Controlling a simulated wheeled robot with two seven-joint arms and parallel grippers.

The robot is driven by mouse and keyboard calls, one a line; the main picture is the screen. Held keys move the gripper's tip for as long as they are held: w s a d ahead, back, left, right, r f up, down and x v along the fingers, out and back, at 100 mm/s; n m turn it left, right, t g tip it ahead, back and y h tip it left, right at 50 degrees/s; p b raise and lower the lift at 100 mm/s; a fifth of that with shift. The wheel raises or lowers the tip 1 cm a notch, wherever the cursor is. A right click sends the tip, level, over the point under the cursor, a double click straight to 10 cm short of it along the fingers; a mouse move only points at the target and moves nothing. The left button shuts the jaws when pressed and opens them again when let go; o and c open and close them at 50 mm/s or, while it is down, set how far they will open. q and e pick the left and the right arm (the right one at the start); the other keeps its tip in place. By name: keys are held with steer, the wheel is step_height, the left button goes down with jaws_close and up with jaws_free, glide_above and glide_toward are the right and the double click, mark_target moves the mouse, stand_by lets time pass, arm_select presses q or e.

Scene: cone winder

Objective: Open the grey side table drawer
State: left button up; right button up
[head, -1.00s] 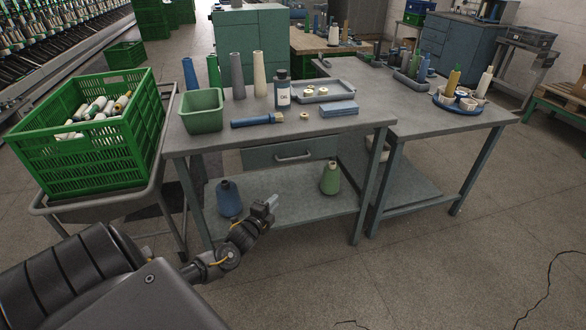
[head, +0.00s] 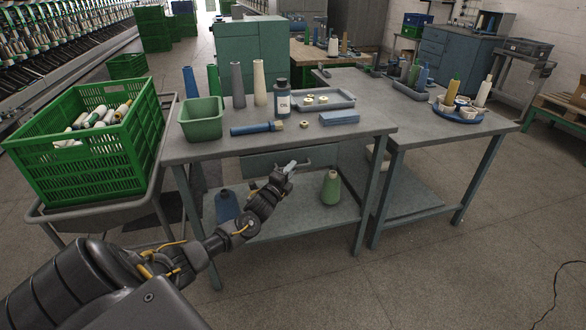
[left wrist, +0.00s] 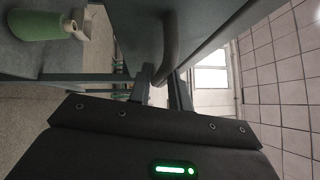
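The grey side table (head: 220,150) has a grey-green drawer (head: 258,160) under its top, and the drawer front looks flush with the table. My left gripper (head: 291,167) is in front of the drawer and partly hides its bar handle. In the left wrist view the curved grey handle (left wrist: 168,50) runs down toward the space between the two fingers (left wrist: 160,90). The fingers are apart, with a gap on either side of the handle's near end. I cannot tell whether they touch it. My right gripper is not in view.
A green crate (head: 90,160) stands left.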

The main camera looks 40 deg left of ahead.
arm_select(q)
steer(key=shift+x, duration=0.9)
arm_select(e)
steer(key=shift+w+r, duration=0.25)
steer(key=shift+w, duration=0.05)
arm_select(q)
jaws_close()
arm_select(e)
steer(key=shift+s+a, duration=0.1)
arm_select(q)
steer(key=shift+s+d, duration=0.1)
steer(key=shift+d, duration=0.05)
